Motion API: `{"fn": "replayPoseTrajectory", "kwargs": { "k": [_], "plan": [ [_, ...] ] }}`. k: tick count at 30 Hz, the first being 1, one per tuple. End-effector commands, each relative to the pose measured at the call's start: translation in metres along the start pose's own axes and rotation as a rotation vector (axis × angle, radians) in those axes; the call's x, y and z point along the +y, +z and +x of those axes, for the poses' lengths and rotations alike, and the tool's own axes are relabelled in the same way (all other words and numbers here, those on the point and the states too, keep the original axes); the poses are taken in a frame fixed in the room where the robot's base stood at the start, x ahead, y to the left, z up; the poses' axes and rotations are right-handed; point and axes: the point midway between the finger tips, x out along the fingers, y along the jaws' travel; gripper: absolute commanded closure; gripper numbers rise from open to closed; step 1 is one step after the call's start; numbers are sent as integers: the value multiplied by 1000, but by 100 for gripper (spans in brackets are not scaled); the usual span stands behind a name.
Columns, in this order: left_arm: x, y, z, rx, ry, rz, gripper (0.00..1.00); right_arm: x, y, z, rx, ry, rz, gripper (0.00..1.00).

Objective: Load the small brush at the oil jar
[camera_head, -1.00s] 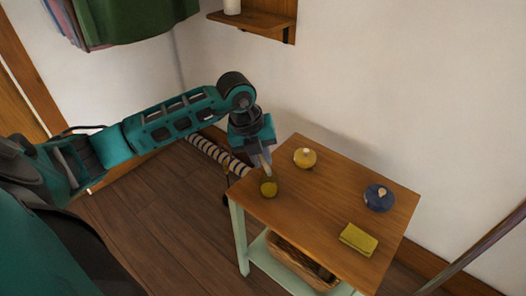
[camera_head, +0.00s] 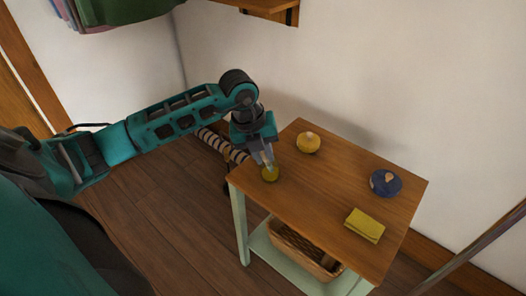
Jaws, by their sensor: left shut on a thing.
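My right gripper is not in view.
A yellow pot (camera_head: 307,143) stands behind the jar. A blue pot (camera_head: 385,183) and a folded yellow cloth (camera_head: 364,225) are on the right of the table. A wicker basket (camera_head: 300,252) sits on the lower shelf. The table's middle is clear.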

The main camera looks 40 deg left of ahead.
Motion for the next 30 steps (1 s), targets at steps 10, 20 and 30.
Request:
{"fn": "replayPoseTrajectory", "kwargs": {
  "k": [10,20,30],
  "plan": [
    [0,0,1,1,0,0,100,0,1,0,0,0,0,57],
    [1,-1,5,1,1,0,100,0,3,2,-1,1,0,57],
    [2,-1,8,1,1,0,100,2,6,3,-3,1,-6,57]
  ]
}}
